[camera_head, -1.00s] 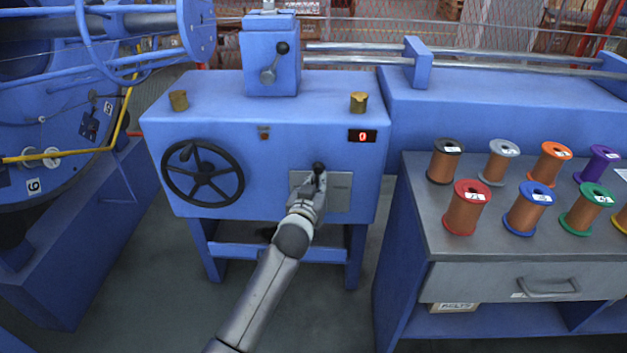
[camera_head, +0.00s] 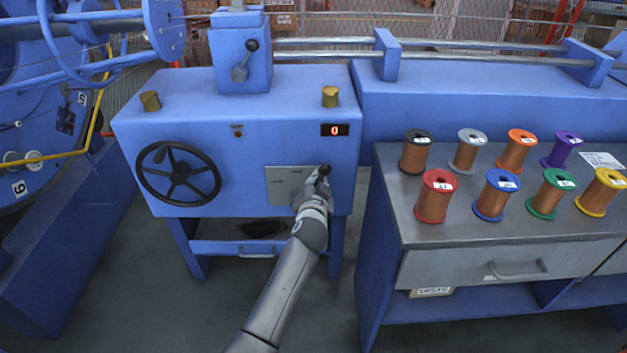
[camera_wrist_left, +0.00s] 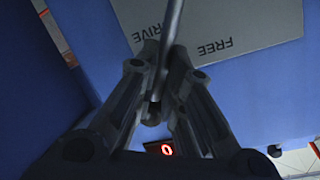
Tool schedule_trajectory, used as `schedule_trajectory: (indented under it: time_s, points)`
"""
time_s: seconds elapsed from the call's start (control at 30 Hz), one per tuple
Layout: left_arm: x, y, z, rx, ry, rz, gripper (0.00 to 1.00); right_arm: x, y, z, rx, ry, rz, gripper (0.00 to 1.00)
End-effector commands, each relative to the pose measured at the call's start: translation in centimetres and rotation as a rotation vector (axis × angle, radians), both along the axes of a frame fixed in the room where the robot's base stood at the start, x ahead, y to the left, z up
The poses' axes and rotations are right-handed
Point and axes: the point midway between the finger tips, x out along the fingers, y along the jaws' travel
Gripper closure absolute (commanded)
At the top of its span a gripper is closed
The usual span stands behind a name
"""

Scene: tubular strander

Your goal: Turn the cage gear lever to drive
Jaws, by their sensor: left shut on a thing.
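The cage gear lever has a dark knob (camera_head: 323,170) and stands at the right side of a grey plate (camera_head: 284,188) on the blue machine front. In the left wrist view its thin rod (camera_wrist_left: 173,25) crosses the plate beside the upside-down word DRIVE; the word FREE lies to the right on the plate (camera_wrist_left: 265,22). My left gripper (camera_head: 321,181) is shut on the lever; its fingers (camera_wrist_left: 163,60) close around the rod in the wrist view. The gripper hides the lever's lower part and the plate's right edge. My right gripper is not in view.
A black handwheel (camera_head: 179,174) is left of the plate. A red display (camera_head: 335,130) reads 0 above it. Another lever (camera_head: 245,61) sits on the upper box. At right, a grey-topped bench (camera_head: 450,222) holds several copper spools. The floor in front is clear.

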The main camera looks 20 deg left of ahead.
Motion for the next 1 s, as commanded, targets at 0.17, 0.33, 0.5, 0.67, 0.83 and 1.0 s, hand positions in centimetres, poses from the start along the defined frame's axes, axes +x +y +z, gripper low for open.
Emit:
schedule_trajectory:
  time_s: [0.17, 0.33, 0.5, 0.67, 0.83, 1.0]
  points:
    - [0.35, -0.23, 0.84, 0.037, -0.011, -0.006, 1.00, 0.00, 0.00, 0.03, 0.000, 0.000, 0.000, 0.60]
    - [0.35, -0.30, 0.79, 0.048, -0.008, -0.007, 1.00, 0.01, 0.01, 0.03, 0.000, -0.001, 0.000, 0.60]
    - [0.35, -0.36, 0.79, 0.050, -0.008, -0.008, 1.00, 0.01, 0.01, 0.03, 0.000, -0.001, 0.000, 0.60]
    - [0.35, -0.40, 0.78, 0.050, -0.007, -0.009, 0.85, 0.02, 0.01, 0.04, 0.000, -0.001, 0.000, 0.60]
    - [0.34, -0.46, 0.74, 0.046, -0.008, -0.009, 0.68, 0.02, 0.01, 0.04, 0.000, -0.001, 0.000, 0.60]
    - [0.24, -0.34, 0.37, 0.044, 0.000, -0.006, 0.68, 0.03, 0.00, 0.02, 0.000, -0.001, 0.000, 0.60]
